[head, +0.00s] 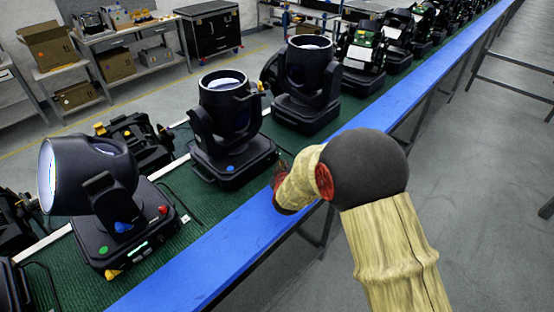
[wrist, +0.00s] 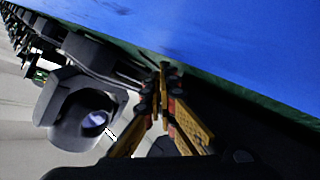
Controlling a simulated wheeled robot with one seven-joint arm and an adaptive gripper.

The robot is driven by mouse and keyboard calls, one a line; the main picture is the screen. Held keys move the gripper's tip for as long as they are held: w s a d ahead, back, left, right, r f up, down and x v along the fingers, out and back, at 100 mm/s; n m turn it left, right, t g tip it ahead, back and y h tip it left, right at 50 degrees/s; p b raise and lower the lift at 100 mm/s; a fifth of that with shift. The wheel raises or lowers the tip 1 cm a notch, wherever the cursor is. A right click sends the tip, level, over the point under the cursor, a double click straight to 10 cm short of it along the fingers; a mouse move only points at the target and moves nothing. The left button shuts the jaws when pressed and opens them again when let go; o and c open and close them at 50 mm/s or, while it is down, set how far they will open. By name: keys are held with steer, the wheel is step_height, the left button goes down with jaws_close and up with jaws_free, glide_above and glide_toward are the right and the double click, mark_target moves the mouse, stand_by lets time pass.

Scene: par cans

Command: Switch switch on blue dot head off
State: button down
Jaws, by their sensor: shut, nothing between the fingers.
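The head with the blue dot (head: 228,125) is the black moving-head lamp in the middle of the row in the head view. Its lens faces up and a small blue dot (head: 230,168) is on its base front. I cannot make out its switch. My gripper (head: 281,170) is beside the right end of that base, over the green belt near the blue rail, partly hidden by my arm. In the wrist view my gripper (wrist: 161,80) has its orange fingers shut and empty. A lamp head (wrist: 75,105) shows left of the fingers there; I cannot tell which one.
Another lamp (head: 308,80) stands just behind the middle one, with more beyond. The blue rail (head: 225,255) edges the green belt. Open floor (head: 470,200) lies to the right.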

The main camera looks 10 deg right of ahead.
steer(key=shift+s+d, duration=0.3)
steer(key=shift+s, duration=0.1)
steer(key=shift+s+d+r, duration=0.2)
steer(key=shift+s+d, duration=0.55)
steer(key=shift+s, duration=0.25)
steer(key=shift+s+d+r, duration=0.2)
steer(key=shift+s+d, duration=0.5)
steer(key=shift+s, duration=0.3)
